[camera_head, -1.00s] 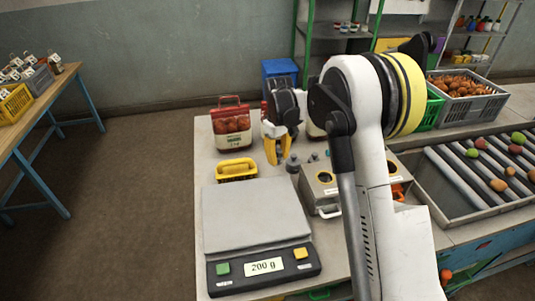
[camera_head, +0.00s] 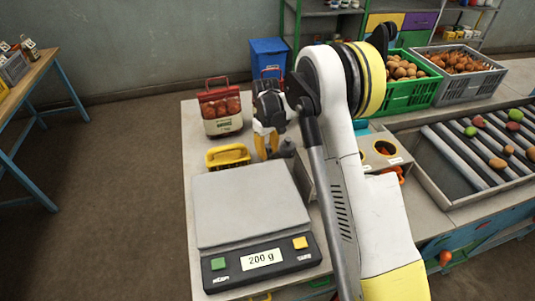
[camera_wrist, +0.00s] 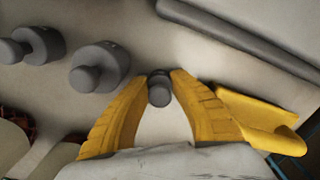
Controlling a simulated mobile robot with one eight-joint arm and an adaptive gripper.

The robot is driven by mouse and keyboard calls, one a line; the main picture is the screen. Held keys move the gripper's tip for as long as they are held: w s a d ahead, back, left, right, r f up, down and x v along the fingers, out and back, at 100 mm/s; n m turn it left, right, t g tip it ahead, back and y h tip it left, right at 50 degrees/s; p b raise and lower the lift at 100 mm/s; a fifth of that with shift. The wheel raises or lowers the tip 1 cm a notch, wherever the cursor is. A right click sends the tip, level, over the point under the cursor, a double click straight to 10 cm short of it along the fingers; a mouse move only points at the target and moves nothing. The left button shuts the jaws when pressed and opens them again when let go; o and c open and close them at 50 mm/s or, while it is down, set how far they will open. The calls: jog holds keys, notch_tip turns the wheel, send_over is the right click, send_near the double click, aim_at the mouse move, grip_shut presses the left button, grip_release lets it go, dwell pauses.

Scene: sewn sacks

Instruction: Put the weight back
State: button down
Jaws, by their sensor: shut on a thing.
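My gripper (camera_head: 265,158) has yellow fingers and is low over the table behind the scale. In the wrist view my gripper (camera_wrist: 160,76) is shut on a small dark grey weight (camera_wrist: 160,93), whose knob shows between the fingertips. I cannot tell whether this weight touches the table. Two larger grey weights, the nearer (camera_wrist: 100,68) and the farther (camera_wrist: 38,45), stand apart to its left in that view. In the head view a grey weight (camera_head: 286,148) shows just right of my gripper. The scale (camera_head: 250,208) has an empty plate, and its display reads 200 g.
Crates (camera_head: 410,90) and a roller tray (camera_head: 480,150) lie farther right.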

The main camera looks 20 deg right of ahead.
jog(key=shift+f, duration=0.25)
jog(key=c, duration=1.2)
grip_release()
jog(key=shift+r, duration=0.1)
jog(key=shift+r, duration=0.1)
